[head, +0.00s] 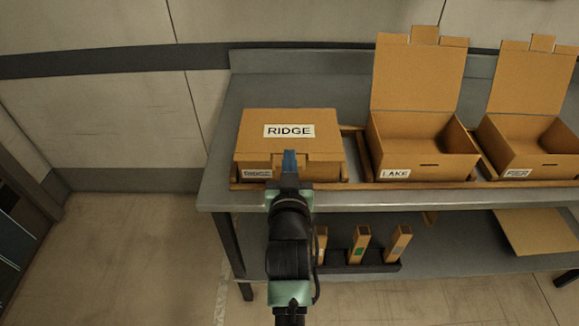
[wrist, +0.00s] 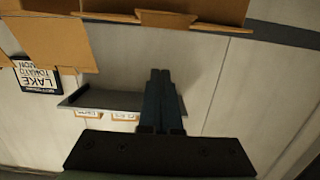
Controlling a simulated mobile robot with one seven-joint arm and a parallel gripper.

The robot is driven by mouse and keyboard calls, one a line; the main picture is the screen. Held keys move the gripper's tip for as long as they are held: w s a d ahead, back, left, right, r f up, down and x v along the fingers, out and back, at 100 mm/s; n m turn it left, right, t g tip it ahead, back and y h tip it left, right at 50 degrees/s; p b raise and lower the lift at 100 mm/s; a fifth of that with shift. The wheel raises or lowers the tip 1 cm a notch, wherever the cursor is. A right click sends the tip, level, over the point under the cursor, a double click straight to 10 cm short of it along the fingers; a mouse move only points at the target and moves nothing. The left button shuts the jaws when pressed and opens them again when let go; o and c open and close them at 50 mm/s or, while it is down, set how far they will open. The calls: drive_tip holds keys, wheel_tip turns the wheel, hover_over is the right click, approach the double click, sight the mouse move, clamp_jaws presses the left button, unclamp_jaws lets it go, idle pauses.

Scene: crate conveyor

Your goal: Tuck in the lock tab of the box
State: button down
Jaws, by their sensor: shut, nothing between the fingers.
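The RIDGE box (head: 252,125) is brown cardboard with its lid down, at the left of the bench in the head view. A narrow strip of its front flap (head: 320,157) shows at the front edge. My gripper (head: 290,158) has blue fingers, shut and empty, at the middle of the box front, and covers the lock tab's place there. In the wrist view, the shut fingers (wrist: 159,75) point toward a cardboard edge (wrist: 215,12) with a small tab-like piece (wrist: 166,18) in its middle. I cannot tell whether the fingers touch it or how far it is tucked.
The LAKE box (head: 420,135) and the PIER box (head: 515,135) stand open to the right, lids raised. Wooden rails (head: 355,160) lie around the boxes on the grey bench (head: 300,65). A rack (head: 385,266) with several small upright blocks sits on the lower shelf. Floor is clear at left.

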drive_tip(key=shift+w+f, duration=0.2)
drive_tip(key=shift+f, duration=0.5)
drive_tip(key=shift+w+f, duration=0.25)
drive_tip(key=shift+f, duration=0.4)
drive_tip(key=shift+w+f, duration=0.2)
drive_tip(key=shift+f, duration=0.5)
drive_tip(key=shift+f, duration=0.1)
drive_tip(key=shift+s+f+t+b, duration=0.1)
drive_tip(key=shift+f+t+b, duration=0.15)
drive_tip(key=shift+b, duration=0.85)
